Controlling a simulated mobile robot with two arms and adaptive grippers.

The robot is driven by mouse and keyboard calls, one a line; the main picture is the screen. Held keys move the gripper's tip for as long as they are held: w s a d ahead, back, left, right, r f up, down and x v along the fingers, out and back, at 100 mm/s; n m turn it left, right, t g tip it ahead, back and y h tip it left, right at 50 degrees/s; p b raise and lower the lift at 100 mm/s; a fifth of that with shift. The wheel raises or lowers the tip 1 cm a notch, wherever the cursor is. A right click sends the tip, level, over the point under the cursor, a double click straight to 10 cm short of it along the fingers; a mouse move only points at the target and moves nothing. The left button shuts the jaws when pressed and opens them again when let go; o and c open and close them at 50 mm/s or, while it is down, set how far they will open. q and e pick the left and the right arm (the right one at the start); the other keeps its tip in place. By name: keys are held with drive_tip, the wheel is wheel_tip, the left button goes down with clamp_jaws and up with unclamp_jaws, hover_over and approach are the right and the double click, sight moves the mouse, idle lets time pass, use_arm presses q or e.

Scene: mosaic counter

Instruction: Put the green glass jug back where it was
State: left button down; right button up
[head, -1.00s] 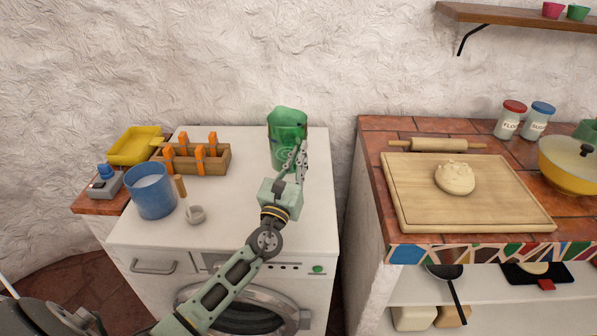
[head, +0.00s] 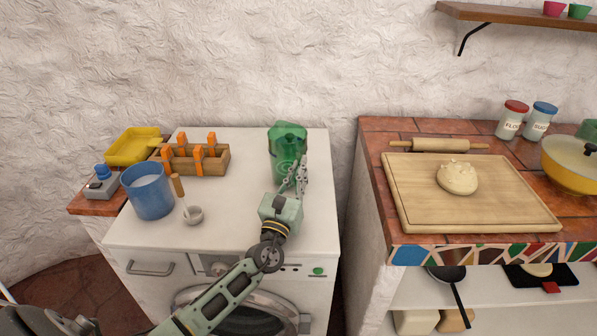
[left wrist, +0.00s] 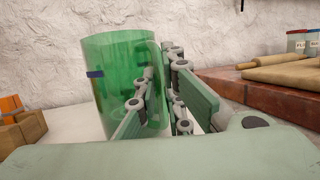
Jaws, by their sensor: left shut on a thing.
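The green glass jug (head: 285,150) is upright at the back right of the white washing machine's top (head: 240,215). I cannot tell whether its base touches the top. My left gripper (head: 299,177) is at the jug's right front side, shut on the jug by its handle side. In the left wrist view the jug (left wrist: 118,85) stands left of and partly between the fingers (left wrist: 160,108), which hide part of its handle. The jug looks empty, with a small dark blue mark on its side. My right gripper is not in view.
A yellow tray (head: 133,146) is behind. A gap separates the tiled counter (head: 385,210). Clear top lies around the jug.

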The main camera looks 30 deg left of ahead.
use_arm(q)
drive_tip(key=c, duration=1.9)
unclamp_jaws()
drive_tip(key=shift+o, duration=0.2)
drive_tip(key=shift+r+p, duration=0.55)
drive_tip(key=shift+p, duration=0.15)
drive_tip(key=v, duration=0.2)
drive_tip(key=shift+s+f+b, duration=0.3)
drive_tip(key=shift+f, duration=0.05)
drive_tip(key=s+d+b, duration=0.1)
drive_tip(key=s+d, duration=0.1)
drive_tip(key=s, duration=1)
drive_tip(key=shift+s+r, duration=0.2)
drive_tip(key=shift+r, duration=0.05)
